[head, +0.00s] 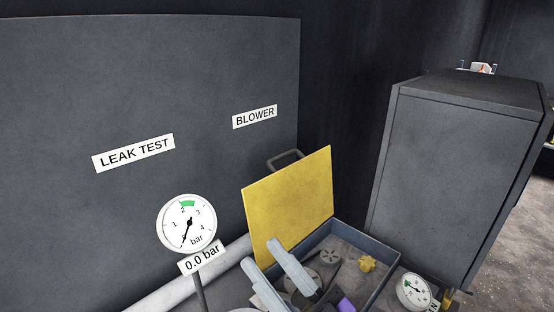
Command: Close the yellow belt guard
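The yellow belt guard (288,198) is a flat yellow panel standing steeply raised at the back left of an open dark box (372,245). A dark handle (285,158) shows at its top edge. The fingers overlap the guard's lower part and the box's left side in the picture. Whether they touch the guard cannot be told.
A gauge (187,223) on a post, reading 0.0 bar, stands left of the box. A pale pipe (190,278) runs behind it. A second gauge (414,291) is at the right. A dark cabinet (455,180) and a large dark panel (120,100) flank the guard.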

